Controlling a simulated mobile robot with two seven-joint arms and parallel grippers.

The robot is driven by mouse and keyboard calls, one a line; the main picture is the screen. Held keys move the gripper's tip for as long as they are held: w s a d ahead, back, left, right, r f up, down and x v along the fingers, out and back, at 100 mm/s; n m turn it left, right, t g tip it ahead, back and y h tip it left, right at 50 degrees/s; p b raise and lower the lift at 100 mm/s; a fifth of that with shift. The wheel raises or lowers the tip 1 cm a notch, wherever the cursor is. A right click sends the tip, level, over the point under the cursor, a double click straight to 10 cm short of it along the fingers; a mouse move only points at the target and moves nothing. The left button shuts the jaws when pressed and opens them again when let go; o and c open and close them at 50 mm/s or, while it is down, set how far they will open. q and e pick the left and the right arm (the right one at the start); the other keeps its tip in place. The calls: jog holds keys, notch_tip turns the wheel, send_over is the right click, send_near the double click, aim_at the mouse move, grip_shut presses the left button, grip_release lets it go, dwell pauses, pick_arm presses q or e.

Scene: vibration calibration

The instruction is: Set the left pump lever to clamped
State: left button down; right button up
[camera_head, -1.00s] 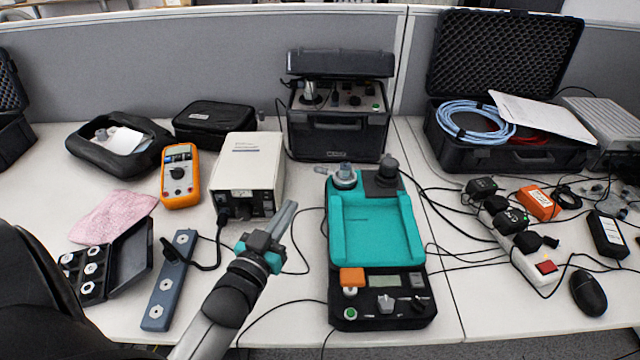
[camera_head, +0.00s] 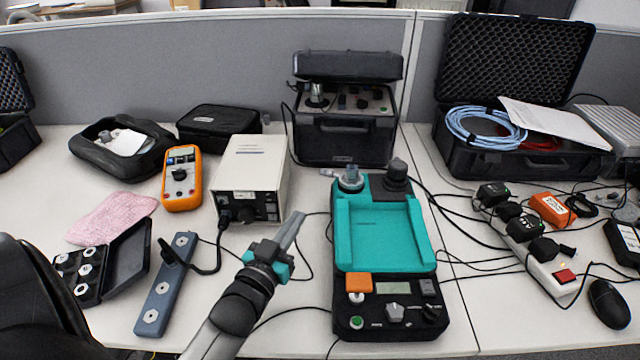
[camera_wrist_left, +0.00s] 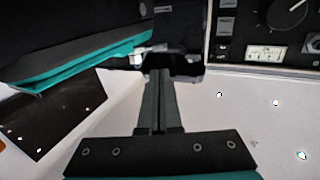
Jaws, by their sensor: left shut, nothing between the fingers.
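The teal and black pump unit (camera_head: 384,232) stands on the table right of centre. A clear and grey fitting (camera_head: 349,180) sits at its back left corner, beside a black knob-like part (camera_head: 397,172). I cannot tell the pump lever's setting. My left gripper (camera_head: 293,226) is shut and empty, left of the unit and apart from it in the head view. In the left wrist view its closed fingers (camera_wrist_left: 160,85) point at a dark part with a small pale piece (camera_wrist_left: 140,60) near the tips; contact is unclear. A teal-edged body (camera_wrist_left: 80,62) shows at left there.
A white instrument box (camera_head: 250,172) stands behind and left of the gripper. A black case (camera_head: 344,135) is at the back. A blue-grey bar (camera_head: 165,290) and a parts box (camera_head: 122,262) lie left. Cables (camera_head: 460,275) and a power strip (camera_head: 540,262) lie right.

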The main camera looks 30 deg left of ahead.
pick_arm(q)
jog(key=b, duration=0.1)
send_near(325, 175)
jog(key=w, duration=0.1)
jog(key=w+b, duration=0.1)
jog(key=w, duration=0.1)
jog(key=w+a+b, duration=0.1)
jog(key=w, duration=0.1)
jog(key=shift+w+a+b, duration=0.1)
jog(key=shift+w+b, duration=0.2)
jog(key=shift+w, duration=0.55)
pick_arm(e)
jog(key=shift+w+a, duration=0.45)
jog(key=shift+w, duration=0.45)
jog(key=shift+w+a, duration=0.5)
jog(key=shift+w, duration=0.35)
jog(key=shift+w+a, duration=0.45)
jog(key=shift+w, duration=0.45)
pick_arm(q)
jog(key=shift+w, duration=0.1)
pick_arm(e)
jog(key=shift+r, duration=0.15)
